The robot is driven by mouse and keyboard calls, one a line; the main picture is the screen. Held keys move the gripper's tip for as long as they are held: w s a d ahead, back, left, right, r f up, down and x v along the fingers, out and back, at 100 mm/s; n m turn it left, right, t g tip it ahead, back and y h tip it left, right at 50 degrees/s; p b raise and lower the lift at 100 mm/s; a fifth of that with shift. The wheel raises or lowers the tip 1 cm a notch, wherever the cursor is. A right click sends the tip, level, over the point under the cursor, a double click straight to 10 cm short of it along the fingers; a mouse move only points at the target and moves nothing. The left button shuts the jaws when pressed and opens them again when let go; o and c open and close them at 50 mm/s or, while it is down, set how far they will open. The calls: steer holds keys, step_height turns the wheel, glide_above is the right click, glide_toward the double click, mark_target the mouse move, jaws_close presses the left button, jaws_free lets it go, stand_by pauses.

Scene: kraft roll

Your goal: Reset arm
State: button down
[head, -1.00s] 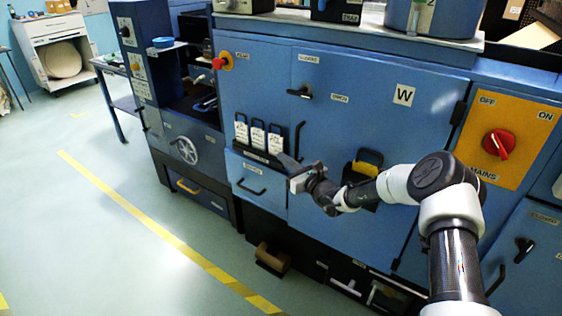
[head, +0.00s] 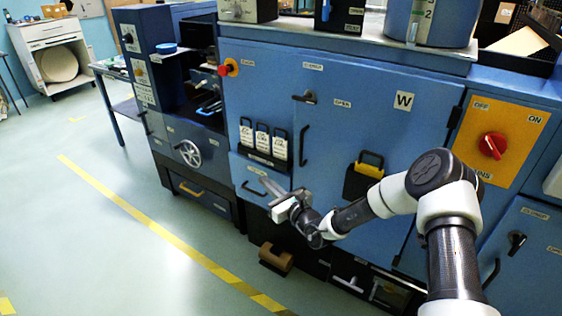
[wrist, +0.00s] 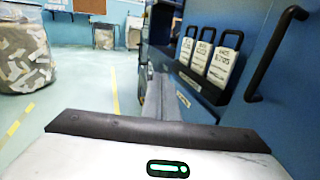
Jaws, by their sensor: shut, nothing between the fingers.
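My gripper (head: 268,188) is in front of the blue machine, close to the drawer (head: 258,178) under the white tags. It is shut and empty. My arm reaches from the lower right of the head view and bends down to the left. In the wrist view the fingers (wrist: 162,98) point forward along the machine front, beside the tag rack.
The blue cabinet (head: 385,115) has black handles and a red mains switch (head: 492,145) on a yellow plate. White tags (head: 262,139) hang on its front. A brown roll (head: 276,257) lies low by the base. Open floor (head: 120,230) with a yellow line (head: 150,224) is at left. A bin of scraps (wrist: 25,50) shows in the wrist view.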

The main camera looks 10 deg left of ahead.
steer(key=s+a+r+n+g+y, duration=0.3)
steer(key=s+r+n+g, duration=0.4)
steer(key=r+n, duration=0.4)
steer(key=s+d+r+n+g+h, duration=0.3)
steer(key=s+r+n, duration=0.35)
steer(key=s, duration=0.55)
steer(key=s+d+r+n+t+h, duration=0.1)
steer(key=s+d+r+n+h, duration=0.25)
steer(key=s+d, duration=0.45)
steer(key=s+d+r+n+t+h, duration=0.1)
steer(key=s+d+r+n+h, duration=0.3)
steer(key=d, duration=0.8)
steer(key=s+d+n+t+h, duration=0.1)
steer(key=s+d+n+h, duration=0.1)
steer(key=s+d+h, duration=0.6)
step_height(320, 180, up, 22)
steer(key=d+y+p, duration=0.2)
steer(key=p, duration=1.9)
steer(key=shift+w+d+f+y, duration=0.2)
steer(key=shift+w+d+y, duration=0.15)
steer(key=shift+w+d, duration=0.1)
